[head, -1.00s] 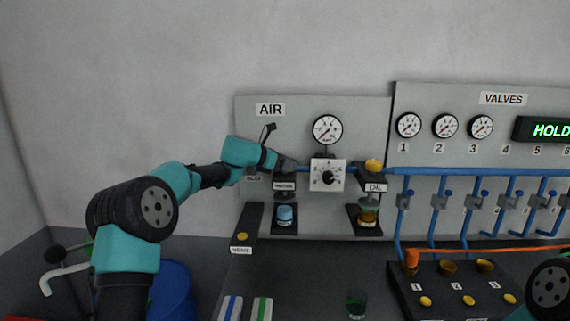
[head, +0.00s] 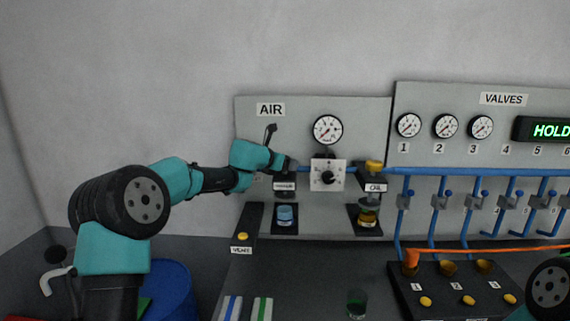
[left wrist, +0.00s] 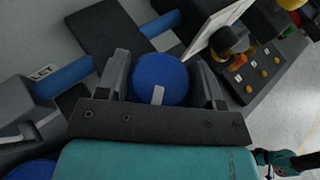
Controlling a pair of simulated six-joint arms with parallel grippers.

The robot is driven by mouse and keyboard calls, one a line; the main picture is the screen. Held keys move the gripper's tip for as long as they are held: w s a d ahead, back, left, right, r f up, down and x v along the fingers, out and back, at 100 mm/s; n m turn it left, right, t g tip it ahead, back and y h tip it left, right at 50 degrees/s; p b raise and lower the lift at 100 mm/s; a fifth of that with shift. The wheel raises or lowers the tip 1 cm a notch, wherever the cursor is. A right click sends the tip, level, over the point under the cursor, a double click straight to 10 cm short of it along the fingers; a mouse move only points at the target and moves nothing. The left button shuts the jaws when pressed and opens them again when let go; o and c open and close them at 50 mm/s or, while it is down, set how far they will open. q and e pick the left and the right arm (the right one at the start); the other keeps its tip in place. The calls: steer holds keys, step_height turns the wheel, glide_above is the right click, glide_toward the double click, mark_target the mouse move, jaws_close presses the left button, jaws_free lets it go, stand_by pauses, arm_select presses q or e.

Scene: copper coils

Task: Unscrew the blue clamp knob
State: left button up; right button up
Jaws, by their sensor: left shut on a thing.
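The blue clamp knob (left wrist: 160,80) is a round blue cap with a white mark on its face, seen in the left wrist view. My left gripper (left wrist: 164,76) has one finger on each side of it and is shut on it. In the head view my left gripper (head: 288,165) is at the blue pipe on the AIR panel, left of the square white dial, above a bowl of blue liquid. There the knob is hidden by the gripper. My right gripper is out of view; only part of my right arm shows at the lower right.
The white dial (head: 328,175) and a round gauge (head: 327,130) are close on the right. Below are a blue-liquid bowl (head: 285,215) and an amber bowl (head: 367,216). The valve panel (head: 440,130) extends right. A blue barrel (head: 172,290) stands lower left.

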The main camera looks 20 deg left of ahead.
arm_select(q)
steer(key=shift+r+n+t+y, duration=0.2)
steer(key=shift+n+t+y, duration=0.2)
steer(key=shift+n+y, duration=0.2)
steer(key=shift+w+r+n+y, duration=0.15)
steer(key=shift+r+n+y, duration=0.05)
steer(key=shift+n+y, duration=0.25)
steer(key=shift+t, duration=0.3)
steer(key=shift+f+n+y, duration=0.35)
steer(key=shift+f+y, duration=0.15)
steer(key=shift+y, duration=0.05)
steer(key=o, duration=0.9)
steer(key=shift+s+r, duration=0.15)
steer(key=shift+s, duration=0.1)
